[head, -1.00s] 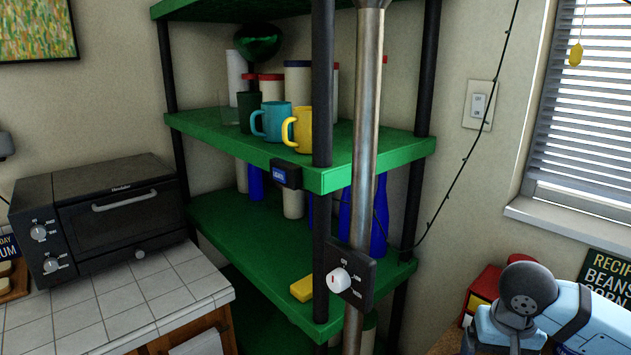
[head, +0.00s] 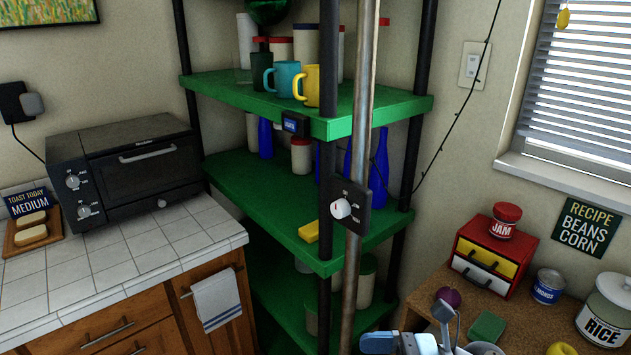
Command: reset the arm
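Part of my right arm (head: 400,343) shows at the bottom edge of the head view, right of centre, in front of the wooden counter. It is pale blue and grey, and the frame cuts it off. A small grey piece (head: 443,312) sticks up from it; I cannot tell whether this is a fingertip, or whether the gripper is open or shut. I see nothing held there. My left arm and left gripper are not in view.
A green shelf rack (head: 262,205) with mugs, jars and bottles stands in the middle, behind a metal pole (head: 363,110) with a dial. A toaster oven (head: 125,165) is on the left. The right counter holds a red-yellow drawer box (head: 490,255), a rice jar (head: 607,312) and a green sponge (head: 487,328).

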